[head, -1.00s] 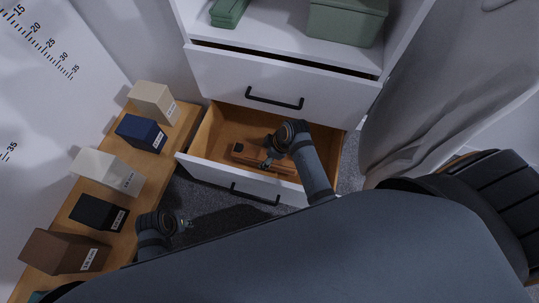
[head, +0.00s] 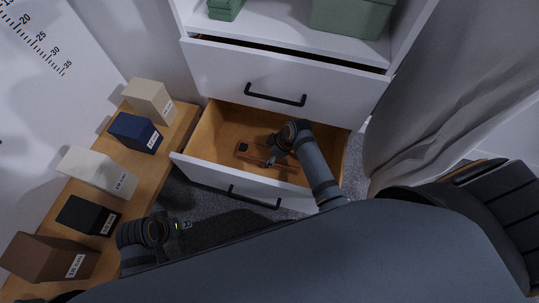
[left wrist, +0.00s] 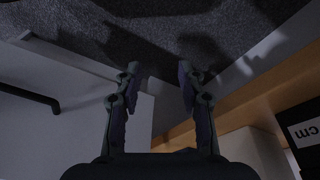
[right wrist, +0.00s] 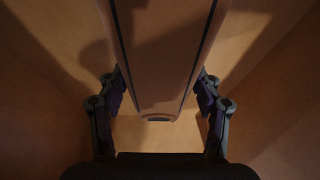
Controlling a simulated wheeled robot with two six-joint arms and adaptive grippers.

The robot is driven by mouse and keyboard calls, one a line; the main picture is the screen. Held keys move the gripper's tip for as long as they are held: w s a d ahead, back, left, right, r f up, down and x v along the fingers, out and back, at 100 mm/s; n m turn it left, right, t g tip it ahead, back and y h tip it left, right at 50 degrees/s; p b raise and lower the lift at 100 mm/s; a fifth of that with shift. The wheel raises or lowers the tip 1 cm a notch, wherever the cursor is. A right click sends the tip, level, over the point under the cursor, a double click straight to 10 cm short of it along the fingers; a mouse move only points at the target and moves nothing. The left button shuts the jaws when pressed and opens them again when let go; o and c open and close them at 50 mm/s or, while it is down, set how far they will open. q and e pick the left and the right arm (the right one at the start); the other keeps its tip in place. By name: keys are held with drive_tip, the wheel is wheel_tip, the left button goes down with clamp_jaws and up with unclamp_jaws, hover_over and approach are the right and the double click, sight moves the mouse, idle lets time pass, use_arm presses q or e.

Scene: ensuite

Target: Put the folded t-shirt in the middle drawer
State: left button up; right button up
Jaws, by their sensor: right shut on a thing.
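No folded t-shirt can be made out in these views. A drawer (head: 225,135) with a wooden inside stands pulled out below a closed-looking white drawer front (head: 335,95). Whether the open one is the middle drawer cannot be told. My right gripper (head: 269,160) is down inside it, shut on a long brown item (head: 250,154) with a dark spot at its left end. In the right wrist view, the fingers flank this item (right wrist: 160,65), its far part out of frame. My left gripper (head: 184,226) is open and empty, outside the drawer, over the dark floor (left wrist: 150,40).
A wooden bench (head: 160,165) at the left carries several labelled boxes, such as a blue box (head: 130,130) and a brown box (head: 45,258). Green boxes (head: 348,16) stand on the shelf above. A grey curtain (head: 420,110) hangs at the right.

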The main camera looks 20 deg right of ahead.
drive_tip(key=o, duration=1.2)
drive_tip(key=shift+f, duration=0.1)
drive_tip(key=shift+o, duration=0.2)
drive_tip(key=p+v, duration=0.3)
drive_tip(key=v, duration=0.4)
use_arm(q)
drive_tip(key=shift+g+y, duration=0.4)
drive_tip(key=shift+g, duration=0.2)
drive_tip(key=a+f, duration=0.1)
drive_tip(key=a+f+p, duration=0.1)
drive_tip(key=f, duration=0.3)
drive_tip(key=shift+a+f+p, duration=0.15)
drive_tip(key=shift+a+p, duration=0.2)
drive_tip(key=shift+a, duration=0.05)
use_arm(e)
drive_tip(key=v, duration=0.5)
